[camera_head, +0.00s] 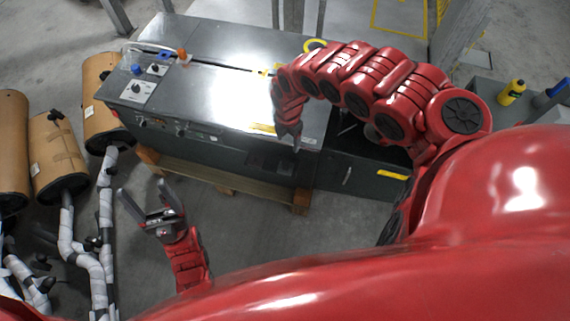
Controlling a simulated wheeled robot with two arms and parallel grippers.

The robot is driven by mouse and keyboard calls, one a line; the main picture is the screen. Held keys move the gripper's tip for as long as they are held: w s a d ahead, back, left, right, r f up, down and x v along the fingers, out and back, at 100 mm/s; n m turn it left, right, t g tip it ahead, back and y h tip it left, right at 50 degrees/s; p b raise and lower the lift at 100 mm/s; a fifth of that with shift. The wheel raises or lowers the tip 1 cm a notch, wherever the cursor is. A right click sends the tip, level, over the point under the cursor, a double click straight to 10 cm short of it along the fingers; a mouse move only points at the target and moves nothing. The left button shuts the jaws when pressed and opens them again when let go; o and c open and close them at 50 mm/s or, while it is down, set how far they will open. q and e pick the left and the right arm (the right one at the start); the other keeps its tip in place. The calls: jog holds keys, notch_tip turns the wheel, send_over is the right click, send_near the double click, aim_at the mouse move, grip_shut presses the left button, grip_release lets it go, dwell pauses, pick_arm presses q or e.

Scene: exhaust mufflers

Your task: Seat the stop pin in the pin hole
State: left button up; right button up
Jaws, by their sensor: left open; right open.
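My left gripper (143,190) is open and empty, low over the floor in front of the grey metal bench (225,95). My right gripper (296,143) hangs at the bench's front edge, right of its middle, fingers pointing down. It is seen nearly edge-on, open, and nothing can be made out between its fingers. I cannot make out the stop pin or the pin hole; they are too small to tell or hidden by my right arm.
Brown mufflers (58,150) with wrapped pipes (105,210) stand at left. An orange object (183,54) and blue object (137,69) sit on the bench's left; a yellow ring (315,45) lies at its back. A yellow bottle (511,92) stands at right. A wooden pallet (225,182) lies beneath.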

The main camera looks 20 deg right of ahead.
jog(key=f+b, duration=0.2)
jog(key=f, duration=0.3)
jog(key=f+b, duration=0.3)
jog(key=f, duration=0.2)
jog(key=shift+w+a+f+b, duration=0.1)
jog(key=shift+a+f+b, duration=0.1)
jog(key=shift+f+b, duration=0.2)
jog(key=shift+d+f, duration=0.15)
jog(key=shift+f, duration=0.55)
jog(key=f, duration=0.4)
jog(key=shift+w+a+f, duration=0.1)
jog(key=shift+w+a, duration=0.25)
jog(key=shift+d+f, duration=0.2)
jog(key=shift+f, duration=0.3)
grip_shut()
